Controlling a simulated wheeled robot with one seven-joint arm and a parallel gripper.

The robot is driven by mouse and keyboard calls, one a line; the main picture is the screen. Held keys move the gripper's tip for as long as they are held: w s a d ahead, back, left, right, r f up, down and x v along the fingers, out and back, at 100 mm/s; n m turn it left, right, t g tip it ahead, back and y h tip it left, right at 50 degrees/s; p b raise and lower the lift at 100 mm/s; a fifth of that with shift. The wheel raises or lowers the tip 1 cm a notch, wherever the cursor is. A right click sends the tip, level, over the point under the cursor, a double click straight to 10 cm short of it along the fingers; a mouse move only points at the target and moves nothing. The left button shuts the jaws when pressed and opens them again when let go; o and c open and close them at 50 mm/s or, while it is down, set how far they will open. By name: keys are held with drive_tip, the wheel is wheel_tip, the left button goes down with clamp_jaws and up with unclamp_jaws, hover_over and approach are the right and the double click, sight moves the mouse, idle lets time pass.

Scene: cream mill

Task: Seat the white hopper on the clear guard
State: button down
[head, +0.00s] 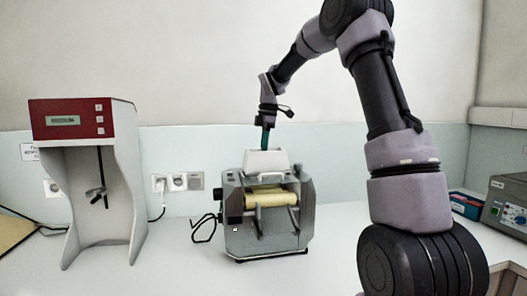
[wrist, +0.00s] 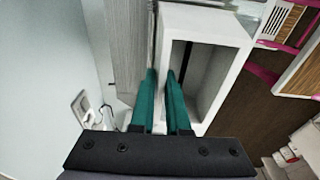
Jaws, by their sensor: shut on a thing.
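The white hopper (head: 267,162) is at the top of the grey mill (head: 242,232) in the head view. In the wrist view the hopper (wrist: 222,27) is a white rectangular frame around a dark opening. My gripper (head: 266,146) comes down from above with its green fingers at the hopper. In the wrist view my gripper (wrist: 161,75) is shut on the hopper's left wall, one finger inside the opening and one outside. I cannot make out the clear guard, nor whether the hopper rests on anything beneath it.
Yellowish rollers (head: 270,198) show at the mill's front. A red and grey stand device (head: 68,120) is at left. Wall sockets (head: 179,182) and a black cable (head: 204,229) are near the mill. A grey instrument (head: 507,200) is at right. The front of the white bench (head: 180,262) is clear.

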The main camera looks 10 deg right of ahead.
drive_tip(key=shift+f, duration=0.7)
idle(1.5)
drive_tip(key=c, duration=0.8)
unclamp_jaws()
drive_tip(key=r, duration=0.3)
drive_tip(key=d+r, duration=0.1)
drive_tip(key=r, duration=0.6)
drive_tip(key=shift+s+d+r, duration=0.1)
drive_tip(key=shift+d+r, duration=0.05)
drive_tip(key=shift+r, duration=0.2)
